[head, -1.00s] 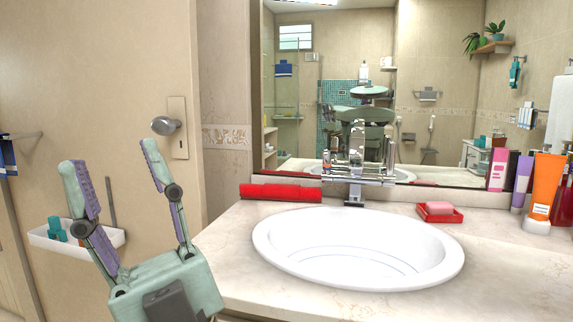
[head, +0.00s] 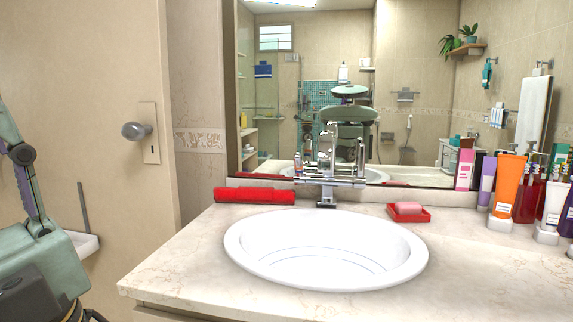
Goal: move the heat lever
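The chrome faucet (head: 328,172) stands behind the basin at the middle of the head view. It has a wide horizontal body with upright parts. Its reflection in the mirror overlaps it, so I cannot clearly single out the heat lever. The white oval basin (head: 326,272) is set in the counter before it and looks empty.
Several tubes and bottles, including an orange tube (head: 508,183), crowd the counter's right. The mirror (head: 430,75) rises behind. The counter's front left (head: 185,262) is bare.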

